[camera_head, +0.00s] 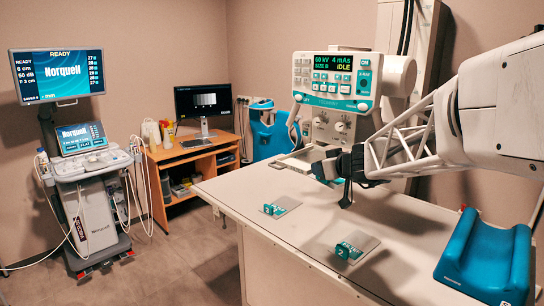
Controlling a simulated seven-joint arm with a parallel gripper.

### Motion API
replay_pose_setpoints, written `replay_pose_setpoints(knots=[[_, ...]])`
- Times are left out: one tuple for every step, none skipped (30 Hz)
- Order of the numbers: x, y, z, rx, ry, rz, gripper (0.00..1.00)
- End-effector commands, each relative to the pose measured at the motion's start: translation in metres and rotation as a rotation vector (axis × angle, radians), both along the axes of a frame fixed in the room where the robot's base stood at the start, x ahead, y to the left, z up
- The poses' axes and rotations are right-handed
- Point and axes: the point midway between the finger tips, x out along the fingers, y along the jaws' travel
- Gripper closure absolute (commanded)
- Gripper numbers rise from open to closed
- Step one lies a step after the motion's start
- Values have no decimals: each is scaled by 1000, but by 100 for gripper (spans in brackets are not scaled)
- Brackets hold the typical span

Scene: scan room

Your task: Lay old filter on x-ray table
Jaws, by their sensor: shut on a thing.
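My gripper (324,169) is at the front underside of the x-ray tube head (334,118), above the x-ray table (235,191). It is shut on a flat, pale, plate-like piece (297,162) at the head's lower edge, which I take to be the old filter. The dark fingers hide its near end, and I cannot tell whether it is still seated in the head. Two flat grey plates with teal numbered tabs lie on the table: one near the left edge (281,206), the other, marked 2 (357,247), nearer the front.
A teal cradle-shaped cushion (485,258) sits at the table's right end. The tabletop between it and the plates is clear. The control panel (335,77) reads IDLE. An ultrasound cart (90,200) and a wooden desk (190,150) stand left of the table.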

Motion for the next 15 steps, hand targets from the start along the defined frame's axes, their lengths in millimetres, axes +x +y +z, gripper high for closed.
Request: replay_pose_setpoints(knots=[[6,-9,-8,0,1,-27,100],[9,-14,-13,0,3,-43,100],[14,-20,-18,0,1,-63,100],[17,-24,-23,-1,2,-79,100],[20,-29,-27,0,1,-95,100],[25,-36,-32,0,0,-119,100],[29,-41,-37,0,1,-137,100],[33,-46,-41,1,1,-156,100],[39,-53,-48,0,1,-182,100],[43,-57,-51,0,0,-201,100],[48,-62,-55,-1,0,-222,100],[55,-67,-60,-1,0,-250,100],[61,-71,-64,0,0,-272,100],[68,-74,-67,-1,-1,-296,100],[77,-78,-72,1,0,-330,100]])
